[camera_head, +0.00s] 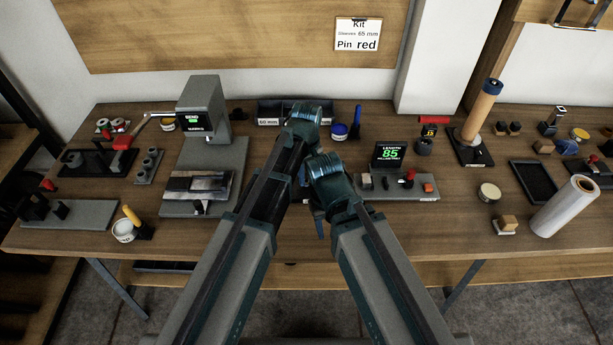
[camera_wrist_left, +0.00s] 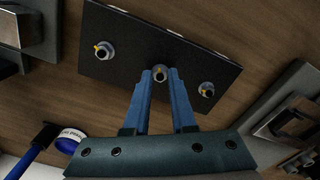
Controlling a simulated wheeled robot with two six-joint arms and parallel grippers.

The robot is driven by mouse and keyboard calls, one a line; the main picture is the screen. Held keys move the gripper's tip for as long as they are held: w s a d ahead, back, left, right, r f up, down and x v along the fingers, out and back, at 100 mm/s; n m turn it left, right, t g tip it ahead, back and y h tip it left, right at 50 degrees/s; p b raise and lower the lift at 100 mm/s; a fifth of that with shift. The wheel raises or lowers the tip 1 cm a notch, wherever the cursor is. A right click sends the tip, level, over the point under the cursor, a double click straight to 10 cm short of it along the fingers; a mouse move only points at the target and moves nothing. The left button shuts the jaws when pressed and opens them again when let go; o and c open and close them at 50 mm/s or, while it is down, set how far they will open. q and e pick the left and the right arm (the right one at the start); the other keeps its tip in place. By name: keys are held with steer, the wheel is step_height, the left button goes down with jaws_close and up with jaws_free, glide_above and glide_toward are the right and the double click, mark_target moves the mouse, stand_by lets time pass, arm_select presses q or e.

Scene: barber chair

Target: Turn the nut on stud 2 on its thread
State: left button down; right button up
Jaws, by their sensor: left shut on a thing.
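In the left wrist view a dark plate (camera_wrist_left: 130,65) carries three studs in a row, each with a grey nut and a small yellow mark. My left gripper (camera_wrist_left: 160,79) is shut on the nut on the middle stud (camera_wrist_left: 160,73), which I take as stud 2; the blue fingers stand on either side of it. The outer nuts, one at the left (camera_wrist_left: 104,51) and one at the right (camera_wrist_left: 206,90), are clear of the fingers. In the head view my arms hide the plate. My right gripper (camera_head: 320,226) hangs low beside the left arm, its jaws unclear.
A bending machine (camera_head: 203,105) stands left of my arms. A length gauge (camera_head: 388,155) reading 85 stands to the right. A blue-lidded tub (camera_head: 339,131) and a dark bin (camera_head: 268,110) are behind. A white roll (camera_head: 566,205) lies far right.

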arm_select(q)
steer(key=m, duration=0.5)
steer(key=shift+m, duration=0.3)
steer(key=m, duration=1)
steer(key=shift+m, duration=0.4)
steer(key=m, duration=2.1)
steer(key=shift+m, duration=2.5)
